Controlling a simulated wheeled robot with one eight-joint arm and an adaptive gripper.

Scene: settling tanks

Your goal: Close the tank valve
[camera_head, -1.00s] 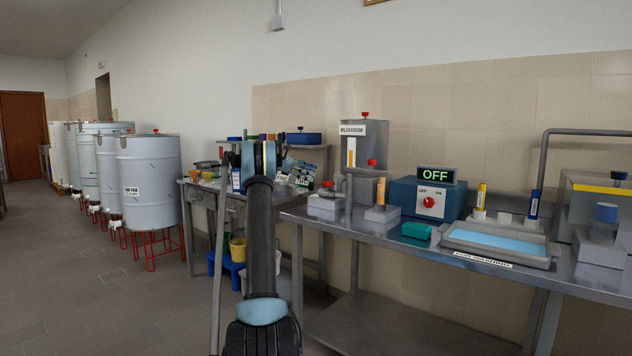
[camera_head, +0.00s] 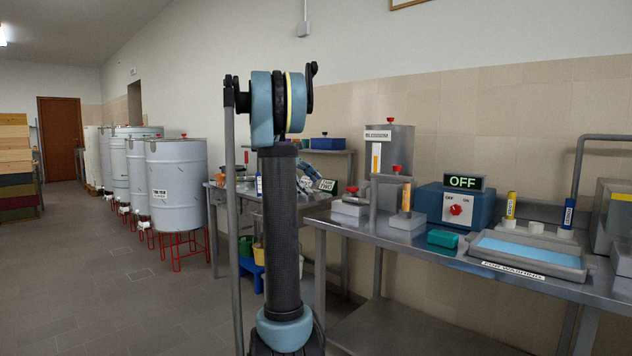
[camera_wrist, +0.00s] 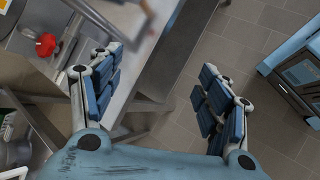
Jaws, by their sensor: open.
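Several white-grey drum tanks (camera_head: 177,190) stand on red stands at the left in the head view. A small white valve (camera_head: 141,218) shows low on the nearest tanks; its setting is too small to tell. My gripper (camera_wrist: 160,95) is open and empty in the wrist view, above the floor beside a metal table edge. A red knob (camera_wrist: 45,45) lies to its upper left, apart from the fingers.
The steel bench (camera_head: 440,262) at the right holds a blue control box (camera_head: 430,207) with an "OFF" sign and a tray (camera_head: 530,262) of blue liquid. A further table (camera_head: 222,197) stands behind my arm. Stacked coloured boxes (camera_head: 15,170) stand far left. The left floor is clear.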

